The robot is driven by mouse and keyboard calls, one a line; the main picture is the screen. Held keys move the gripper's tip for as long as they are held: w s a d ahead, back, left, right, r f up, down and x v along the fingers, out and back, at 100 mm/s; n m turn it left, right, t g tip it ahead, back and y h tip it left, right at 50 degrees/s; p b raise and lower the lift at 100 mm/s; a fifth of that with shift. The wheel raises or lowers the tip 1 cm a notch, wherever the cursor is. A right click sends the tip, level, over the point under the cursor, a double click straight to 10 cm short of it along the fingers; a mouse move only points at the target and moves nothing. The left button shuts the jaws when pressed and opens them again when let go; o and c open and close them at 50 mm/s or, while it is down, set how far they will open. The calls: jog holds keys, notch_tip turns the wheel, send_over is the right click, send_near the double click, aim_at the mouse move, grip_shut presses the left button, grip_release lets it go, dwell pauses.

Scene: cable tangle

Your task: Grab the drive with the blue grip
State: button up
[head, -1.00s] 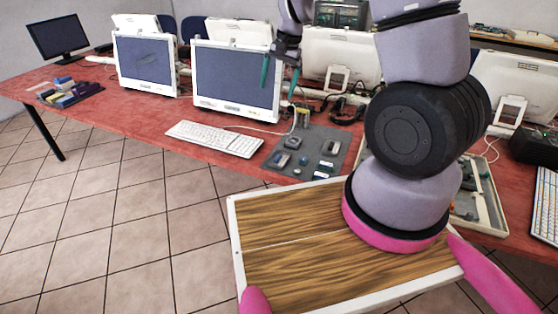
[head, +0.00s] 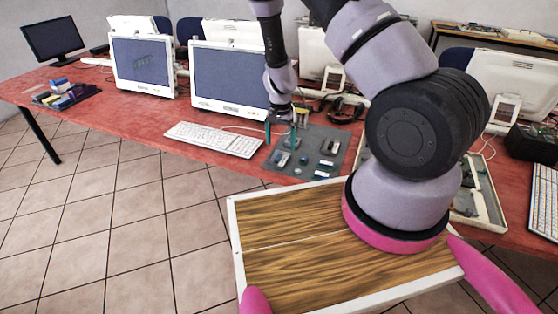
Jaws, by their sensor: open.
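A dark grey mat (head: 316,136) lies on the red table with several small drive-like items on it. At its front left is a dark item with a pale end (head: 282,159). A small bluish item (head: 303,160) sits right of it, and another pale and blue item (head: 321,174) lies at the front right. They are too small for me to tell which is the drive with the blue grip. My gripper (head: 281,138), with teal fingers, points down over the back left of the mat. It is open, with nothing seen between its fingers. The fingers hide part of the mat.
A white keyboard (head: 213,139) lies left of the mat and a monitor (head: 229,78) stands behind it. Black headphones (head: 345,109) lie behind the mat. A pale tray (head: 480,196) with parts is to the right, partly behind my arm.

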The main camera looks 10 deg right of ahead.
aim_at(279, 155)
jog(key=f, duration=0.2)
jog(key=s+f, duration=0.1)
jog(key=shift+a+f, duration=0.3)
jog(key=shift+f, duration=0.1)
jog(key=shift+w+f, duration=0.1)
jog(key=shift+f, duration=0.45)
jog(key=c, duration=1.3)
jog(key=shift+r, duration=0.15)
